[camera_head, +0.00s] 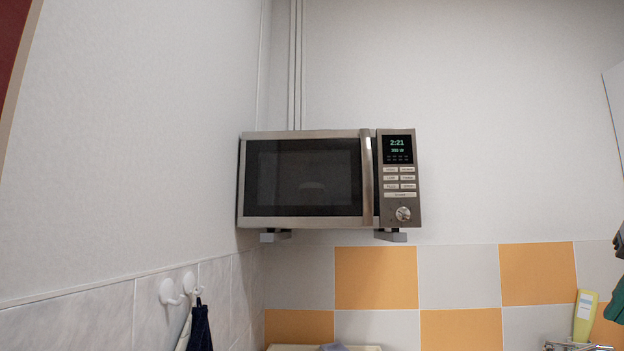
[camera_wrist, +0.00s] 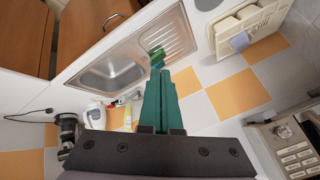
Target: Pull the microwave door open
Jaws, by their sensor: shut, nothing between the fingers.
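The microwave (camera_head: 328,180) has a steel frame and a dark window and is mounted in the wall corner on brackets. Its door (camera_head: 303,178) appears closed, flush with the body. The vertical handle (camera_head: 367,180) is at the door's right edge, beside the control panel (camera_head: 399,175). In the wrist view only the microwave's panel side (camera_wrist: 290,148) shows, at lower right; the handle is not clearly visible there. My gripper (camera_wrist: 157,58) has green fingers, shut and empty, over the sink area and apart from the microwave. A green and dark part of it shows at the head view's right edge.
Below are a steel sink (camera_wrist: 112,72) and a cream tray-like object (camera_wrist: 252,35). A yellow-green bottle (camera_head: 584,318) stands at lower right. Hooks (camera_head: 172,292) with a dark cloth (camera_head: 200,328) are on the left wall. The space before the microwave looks clear.

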